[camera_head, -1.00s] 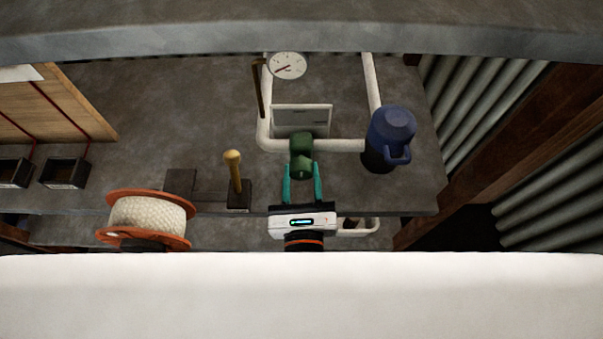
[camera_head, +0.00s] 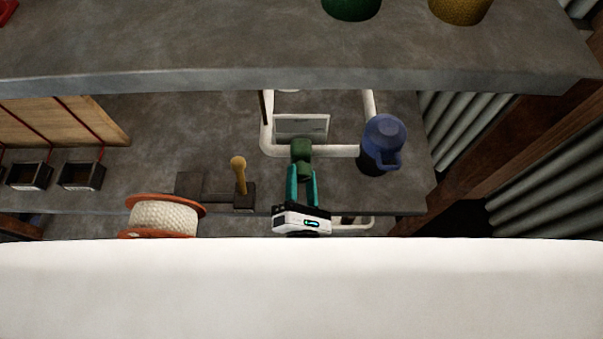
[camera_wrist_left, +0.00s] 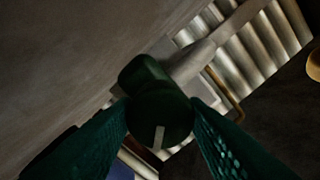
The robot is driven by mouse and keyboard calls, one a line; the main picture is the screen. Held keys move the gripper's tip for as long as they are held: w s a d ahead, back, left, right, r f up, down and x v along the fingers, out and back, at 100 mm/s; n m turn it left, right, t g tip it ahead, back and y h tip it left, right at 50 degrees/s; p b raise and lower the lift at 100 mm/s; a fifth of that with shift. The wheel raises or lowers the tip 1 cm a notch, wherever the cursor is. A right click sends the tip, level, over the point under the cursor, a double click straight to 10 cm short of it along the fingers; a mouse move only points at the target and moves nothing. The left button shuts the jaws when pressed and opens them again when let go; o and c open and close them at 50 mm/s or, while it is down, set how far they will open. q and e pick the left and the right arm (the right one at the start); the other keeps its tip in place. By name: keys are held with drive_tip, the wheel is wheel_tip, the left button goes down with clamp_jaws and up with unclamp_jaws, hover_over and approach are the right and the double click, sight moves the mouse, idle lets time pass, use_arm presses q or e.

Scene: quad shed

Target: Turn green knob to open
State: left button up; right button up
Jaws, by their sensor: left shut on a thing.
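The green knob (camera_head: 302,158) sits on the white pipe (camera_head: 335,151) above the shelf, below a small white panel. My left gripper (camera_head: 302,174) reaches up to it, with its teal fingers on either side, shut on it. In the left wrist view the knob (camera_wrist_left: 158,118) lies between the two green fingers, and a pale mark on its face runs close to upright, slightly tilted. My right gripper is in neither view.
A blue jug (camera_head: 383,146) stands right of the knob, close to the pipe. A yellow-handled lever (camera_head: 240,176) and a rope spool (camera_head: 163,217) are to the left. A grey upper shelf (camera_head: 280,50) overhangs the space.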

use_arm(q)
drive_tip(key=m+p, duration=0.2)
drive_tip(key=m, duration=0.2)
drive_tip(key=shift+r+m+p, duration=0.1)
drive_tip(key=shift+m+p, duration=0.2)
drive_tip(key=shift+p, duration=0.05)
drive_tip(key=shift+m+p, duration=0.8)
drive_tip(key=shift+m, duration=0.7)
drive_tip(key=o, duration=1)
drive_tip(key=shift+c, duration=0.2)
drive_tip(key=shift+f, duration=0.2)
drive_tip(key=shift+s+f, duration=0.1)
